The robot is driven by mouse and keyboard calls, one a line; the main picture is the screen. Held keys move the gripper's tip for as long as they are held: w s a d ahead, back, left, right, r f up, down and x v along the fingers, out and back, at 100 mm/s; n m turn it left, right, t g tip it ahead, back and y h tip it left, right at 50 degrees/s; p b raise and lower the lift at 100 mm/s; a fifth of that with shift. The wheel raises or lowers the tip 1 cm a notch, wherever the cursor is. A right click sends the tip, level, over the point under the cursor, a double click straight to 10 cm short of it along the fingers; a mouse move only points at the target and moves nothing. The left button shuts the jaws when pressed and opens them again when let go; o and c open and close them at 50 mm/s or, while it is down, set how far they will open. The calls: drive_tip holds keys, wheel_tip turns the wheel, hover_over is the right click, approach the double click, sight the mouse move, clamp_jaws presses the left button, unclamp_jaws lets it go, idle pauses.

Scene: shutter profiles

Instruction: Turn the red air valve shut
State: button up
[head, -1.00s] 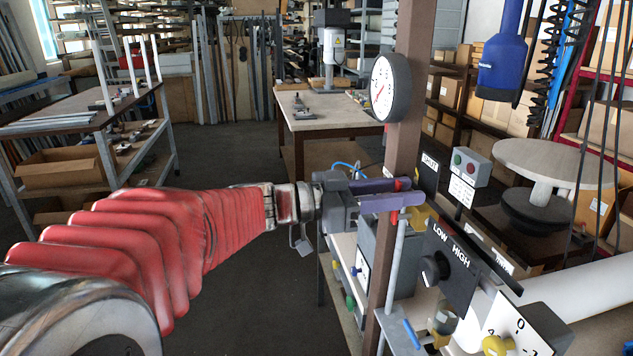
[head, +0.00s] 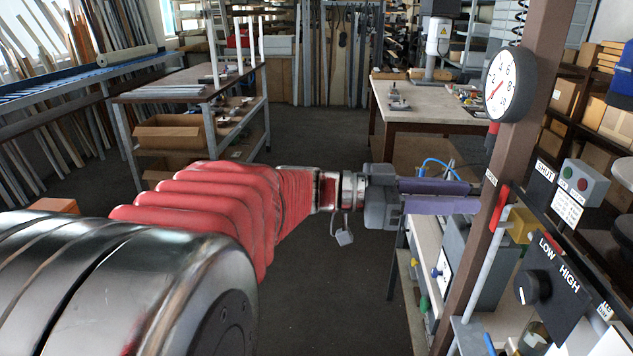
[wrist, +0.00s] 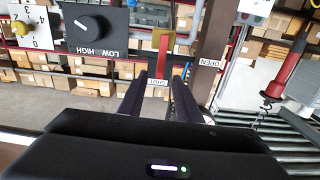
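The red valve lever (head: 499,207) stands nearly upright, leaning slightly, beside a yellow block (head: 522,225) in the head view. In the wrist view the red lever (wrist: 162,58) runs from the yellow part towards the SHUT label (wrist: 157,82); an OPEN label (wrist: 210,63) is to its right. I cannot tell its exact angle. My gripper (head: 478,198) has its purple fingers just left of the lever in the head view. In the wrist view my gripper (wrist: 157,88) shows both fingers apart with a gap, nothing between them, and the lever beyond the tips.
A brown post with a pressure gauge (head: 511,84) stands close to the fingertips. A grey pipe (head: 480,280) rises below the lever. A black LOW/HIGH knob (head: 532,288) and a green and red button box (head: 583,180) are at right. Floor left of the bench is clear.

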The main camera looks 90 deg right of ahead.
drive_tip(key=shift+w+d, duration=0.15)
drive_tip(key=shift+w, duration=1.2)
drive_tip(key=shift+w+d, duration=0.15)
drive_tip(key=shift+w, duration=1.15)
drive_tip(key=shift+w+f, duration=0.1)
